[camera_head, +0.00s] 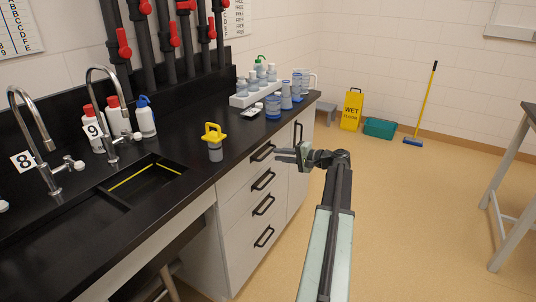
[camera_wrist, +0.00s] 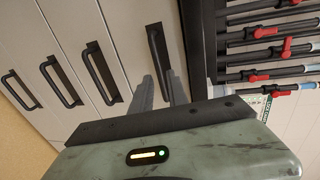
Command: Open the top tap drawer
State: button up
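The top drawer (camera_head: 238,168) is the uppermost of several white drawers under the black counter, and it looks closed. Its black bar handle (camera_head: 263,152) shows in the head view and also in the wrist view (camera_wrist: 156,48), nearest the counter edge. My gripper (camera_head: 279,154) is just right of this handle in the head view, pointing at the drawer front. In the wrist view my gripper (camera_wrist: 158,86) has its two fingers apart, with the handle's near end in line with the gap between them. I cannot tell whether they touch it.
Lower drawers have similar handles (camera_head: 264,181). A cabinet door handle (camera_head: 298,131) is to the right. On the counter are a yellow-topped tool (camera_head: 214,142), bottles (camera_head: 146,118) and jars (camera_head: 273,107).

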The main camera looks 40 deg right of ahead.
aim_at(269, 153)
jog(key=b+x, duration=0.1)
jog(key=x, duration=0.5)
jog(key=shift+w+d, duration=0.1)
grip_shut()
dwell(1.2)
